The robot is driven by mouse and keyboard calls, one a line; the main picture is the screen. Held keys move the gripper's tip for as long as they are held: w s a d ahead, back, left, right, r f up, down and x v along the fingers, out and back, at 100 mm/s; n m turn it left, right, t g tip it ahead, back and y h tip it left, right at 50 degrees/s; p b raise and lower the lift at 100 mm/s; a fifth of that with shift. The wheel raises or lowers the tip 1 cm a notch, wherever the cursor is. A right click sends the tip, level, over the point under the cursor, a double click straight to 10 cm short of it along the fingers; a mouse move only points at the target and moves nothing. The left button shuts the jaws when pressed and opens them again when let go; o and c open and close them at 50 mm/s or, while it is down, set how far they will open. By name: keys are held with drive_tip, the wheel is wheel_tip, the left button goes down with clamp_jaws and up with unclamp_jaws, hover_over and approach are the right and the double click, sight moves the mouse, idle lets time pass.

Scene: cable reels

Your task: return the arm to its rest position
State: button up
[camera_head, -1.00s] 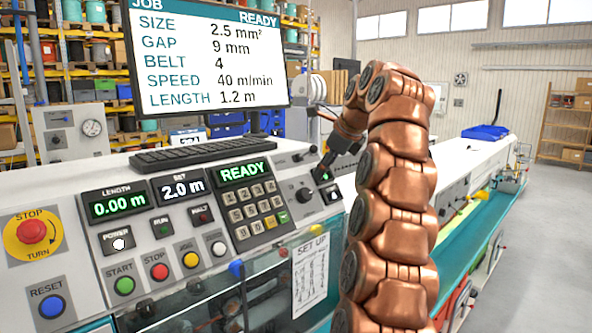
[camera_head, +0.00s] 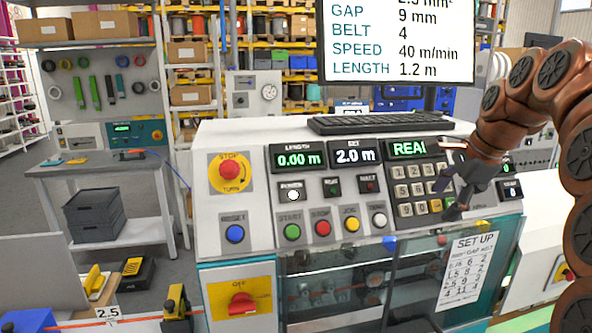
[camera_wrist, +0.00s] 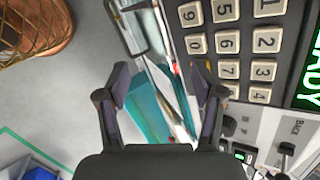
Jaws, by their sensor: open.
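My copper-coloured arm (camera_head: 572,140) comes in from the right in the head view and bends down to the control panel. My gripper (camera_head: 446,198) shows in front of the right part of the keypad (camera_head: 411,188). In the wrist view my gripper (camera_wrist: 161,80) has its two dark fingers well apart, with nothing between them. The keypad also shows in the wrist view (camera_wrist: 228,45), at the upper right beyond the right finger. I cannot tell the exact gap between fingers and panel. The arm hides part of the READY display (camera_head: 408,148).
The machine's panel holds a red stop button (camera_head: 230,170), several coloured buttons and a red rotary switch (camera_head: 242,304). A keyboard (camera_head: 380,123) and a monitor (camera_head: 397,42) stand above it. A bench (camera_head: 100,166) with crates is at the left. Grey floor lies between.

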drive_tip(key=s+a+f+n+g, duration=0.2)
drive_tip(key=s+a+f+n, duration=0.3)
drive_tip(key=s+a+f, duration=0.15)
drive_tip(key=s+a+f+n+g+h, duration=0.1)
drive_tip(key=s+a+f+n+g, duration=0.1)
drive_tip(key=s+f+n, duration=0.4)
drive_tip(key=s+a+f+n+g+h+b, duration=0.1)
drive_tip(key=s+a+f+n+g, duration=0.1)
drive_tip(key=s+f+n, duration=0.5)
drive_tip(key=s+f, duration=0.3)
drive_tip(key=s, duration=0.5)
drive_tip(key=s+a+f, duration=0.1)
drive_tip(key=s+f, duration=0.2)
drive_tip(key=s, duration=0.5)
drive_tip(key=shift+f, duration=0.35)
drive_tip(key=shift+a, duration=0.1)
